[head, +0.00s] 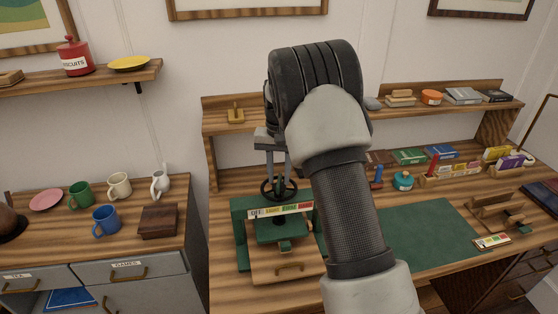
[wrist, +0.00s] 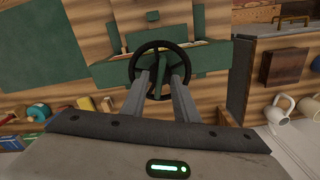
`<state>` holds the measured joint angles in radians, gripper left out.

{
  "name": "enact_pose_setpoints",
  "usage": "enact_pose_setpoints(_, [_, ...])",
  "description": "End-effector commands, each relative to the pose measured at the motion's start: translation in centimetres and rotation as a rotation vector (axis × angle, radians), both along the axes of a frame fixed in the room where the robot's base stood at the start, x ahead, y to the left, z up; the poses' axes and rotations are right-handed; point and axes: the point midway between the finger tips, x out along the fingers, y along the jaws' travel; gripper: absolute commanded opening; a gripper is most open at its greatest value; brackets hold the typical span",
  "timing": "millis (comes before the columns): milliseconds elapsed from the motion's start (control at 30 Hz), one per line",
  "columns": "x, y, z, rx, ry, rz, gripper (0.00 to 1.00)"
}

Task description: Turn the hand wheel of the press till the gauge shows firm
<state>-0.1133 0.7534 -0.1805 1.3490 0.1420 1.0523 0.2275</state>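The green press (head: 240,235) stands on the wooden desk with its black hand wheel (head: 279,188) on top. The wheel also shows in the wrist view (wrist: 160,44). Below it is the gauge strip (head: 268,211) with coloured, labelled segments; "OFF" is legible at its left end, but I cannot make out a pointer. My gripper (head: 279,174) points down at the wheel from above. In the wrist view (wrist: 160,78) its two grey fingers are apart, with the wheel's middle showing between them. I cannot tell whether they touch the wheel.
A wooden board with a handle (head: 285,265) lies at the press's front. A green mat (head: 430,235) lies to the right, with a small colour-marked card (head: 492,242) near it. A side cabinet with mugs (head: 106,221) stands left. A shelf (head: 450,108) runs behind.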

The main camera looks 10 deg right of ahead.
Motion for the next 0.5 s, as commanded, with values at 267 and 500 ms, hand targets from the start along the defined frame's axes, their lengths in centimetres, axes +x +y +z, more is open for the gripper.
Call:
enact_pose_setpoints(267, [0.1, 0.0, 5.1, 0.000, -0.007, 0.001, 0.27])
enact_pose_setpoints(500, [0.1, 0.0, 11.1, 0.000, -0.006, 0.000, 0.27])
